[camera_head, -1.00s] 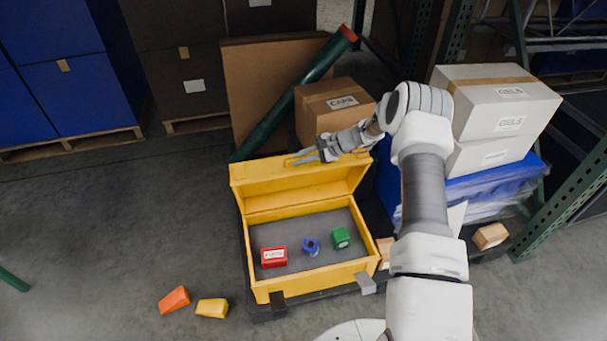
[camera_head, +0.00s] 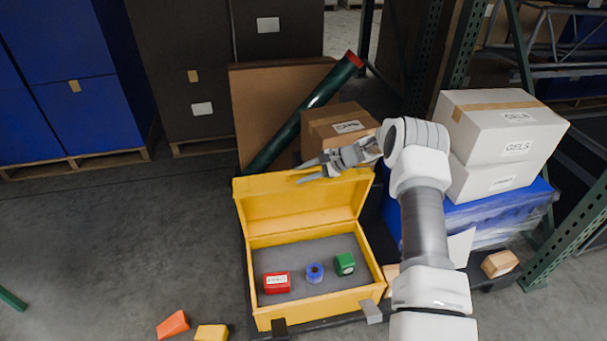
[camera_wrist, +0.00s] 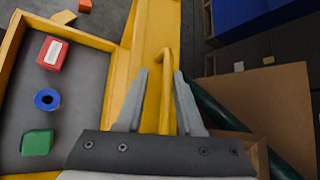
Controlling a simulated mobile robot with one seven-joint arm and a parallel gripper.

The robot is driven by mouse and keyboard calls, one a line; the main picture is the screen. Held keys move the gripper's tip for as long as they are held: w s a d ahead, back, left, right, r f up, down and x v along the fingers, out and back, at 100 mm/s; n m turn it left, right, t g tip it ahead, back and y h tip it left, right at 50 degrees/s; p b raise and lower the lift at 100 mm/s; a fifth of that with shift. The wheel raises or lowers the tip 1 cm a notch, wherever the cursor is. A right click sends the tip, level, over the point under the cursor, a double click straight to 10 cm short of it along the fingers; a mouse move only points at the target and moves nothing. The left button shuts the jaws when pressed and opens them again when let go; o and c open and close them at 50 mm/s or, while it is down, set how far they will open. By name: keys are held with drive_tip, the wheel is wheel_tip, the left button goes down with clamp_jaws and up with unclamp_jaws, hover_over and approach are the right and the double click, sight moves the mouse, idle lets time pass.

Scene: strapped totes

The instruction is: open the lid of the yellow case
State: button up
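Inside on the grey floor are a red block (camera_head: 277,283), a blue ring-like piece (camera_head: 314,272) and a green block (camera_head: 345,264). My gripper (camera_head: 308,171) is at the lid's top edge. In the wrist view, the fingers of my gripper (camera_wrist: 158,78) are spread apart, with the yellow handle bar (camera_wrist: 166,90) of the lid between them. I see gaps beside the bar, so it does not look clamped.
A dark green tube (camera_head: 300,118) with a red end leans behind the lid, beside brown cardboard (camera_head: 260,110) and a carton (camera_head: 335,122). White boxes (camera_head: 505,125) stand on a blue pallet load at right. Orange (camera_head: 173,324) and yellow (camera_head: 211,333) pieces lie on the floor at front left.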

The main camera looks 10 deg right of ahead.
drive_tip(key=shift+o, duration=0.3)
drive_tip(key=shift+s, duration=0.1)
drive_tip(key=p+v, duration=0.3)
drive_tip(key=v, duration=1.4)
drive_tip(key=shift+p, duration=0.35)
drive_tip(key=shift+d+r, duration=0.1)
drive_tip(key=shift+d, duration=0.05)
